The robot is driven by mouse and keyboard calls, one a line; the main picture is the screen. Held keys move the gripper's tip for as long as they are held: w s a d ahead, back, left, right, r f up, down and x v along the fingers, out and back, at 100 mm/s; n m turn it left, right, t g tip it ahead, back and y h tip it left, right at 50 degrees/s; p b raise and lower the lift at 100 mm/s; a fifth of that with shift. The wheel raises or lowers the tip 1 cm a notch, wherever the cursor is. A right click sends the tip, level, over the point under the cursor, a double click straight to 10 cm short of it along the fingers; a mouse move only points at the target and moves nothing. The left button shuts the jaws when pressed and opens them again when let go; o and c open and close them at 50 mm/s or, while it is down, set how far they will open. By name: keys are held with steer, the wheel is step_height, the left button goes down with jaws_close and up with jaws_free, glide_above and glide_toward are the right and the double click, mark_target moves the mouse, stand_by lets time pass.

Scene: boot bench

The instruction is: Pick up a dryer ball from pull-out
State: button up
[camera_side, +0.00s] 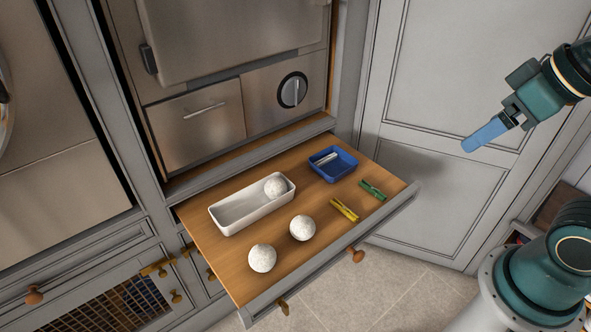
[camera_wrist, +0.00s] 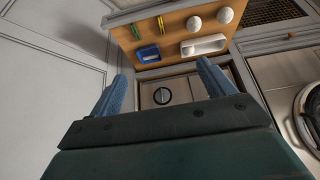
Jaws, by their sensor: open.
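The wooden pull-out (camera_side: 205,235) is extended below the steel appliance. Two white speckled dryer balls lie on its bare wood: one near the front left (camera_side: 262,258) and one near the middle (camera_side: 302,228). A third dryer ball (camera_side: 275,187) sits inside a long white tray (camera_side: 232,228), at its right end. My gripper (camera_side: 484,134) is raised to the right of the pull-out, well apart from the balls. In the wrist view its two blue fingers (camera_wrist: 162,84) are spread with nothing between them, and the pull-out (camera_wrist: 173,27) shows upside down beyond them.
A blue tray (camera_side: 343,171) with a pale item stands at the back right of the pull-out. A yellow clothespin (camera_side: 344,209) and a green clothespin (camera_side: 372,190) lie near the right. A grey panelled door (camera_side: 445,75) stands behind my gripper. The air above the pull-out is clear.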

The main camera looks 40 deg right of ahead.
steer(key=m+g, duration=0.4)
steer(key=m, duration=1)
glide_above(306, 220)
steer(key=s, duration=0.2)
step_height(306, 220, down, 24)
steer(key=shift+d+y, duration=0.3)
steer(key=shift+d, duration=0.1)
steer(key=shift+f, duration=0.1)
steer(key=shift+w+a+f, duration=0.1)
steer(key=shift+w+f, duration=0.15)
steer(key=shift+f, duration=1.15)
steer(key=shift+w+a+f, duration=0.1)
steer(key=shift+w+f, duration=0.15)
steer(key=shift+f, duration=1.1)
steer(key=shift+w+f, duration=0.25)
steer(key=shift+f, duration=1.15)
